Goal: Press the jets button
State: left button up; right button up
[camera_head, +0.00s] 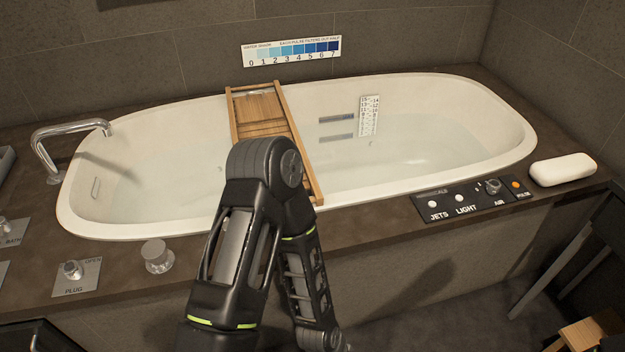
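The jets button (432,204) is a small white round button above the label "JETS". It sits at the left end of a black control panel (474,211) on the front rim of the tub surround, right of centre. The button is uncovered and nothing touches it. One of my arms rises from the bottom centre and bends at the elbow in front of the tub, with its forearm pointing down and right, left of the panel. Neither of my grippers shows in the head view.
Beside it are a light button (459,198), an air knob (493,187) and an orange button (516,184). A white cushion (562,170) lies right of the panel. A wooden caddy (260,108) spans the filled bathtub (160,231). A dark stool-like frame (560,262) stands at right.

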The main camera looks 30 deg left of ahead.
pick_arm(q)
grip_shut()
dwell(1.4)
